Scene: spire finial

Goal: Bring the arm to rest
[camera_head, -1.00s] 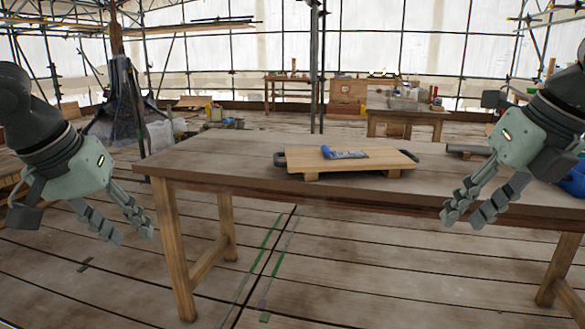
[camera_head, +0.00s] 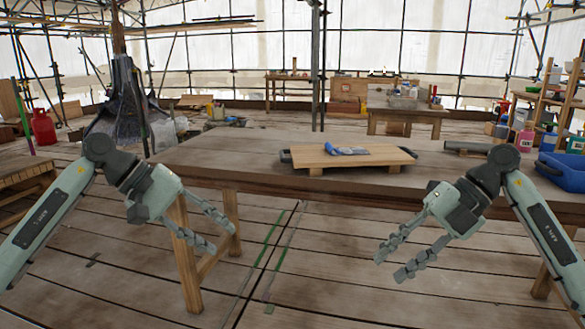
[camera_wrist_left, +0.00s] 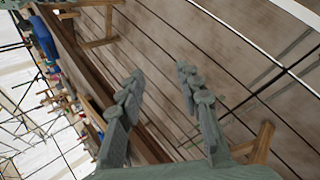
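My left gripper (camera_head: 222,232) hangs in front of the table's left leg in the head view, its fingers spread and pointing down to the right. In the left wrist view its two fingers (camera_wrist_left: 158,82) stand apart with nothing between them. My right gripper (camera_head: 391,263) is in front of the table, to the right of the middle, its fingers apart and empty, pointing down to the left. Both grippers are clear of the tabletop's objects.
The wooden table (camera_head: 235,155) bears a wooden board (camera_head: 375,157) with dark handles and a blue-and-grey item (camera_head: 345,151) on it. A dark cylinder (camera_head: 467,147) and a blue bin (camera_head: 562,171) are at the right. Plank floor (camera_head: 330,270) lies open in front.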

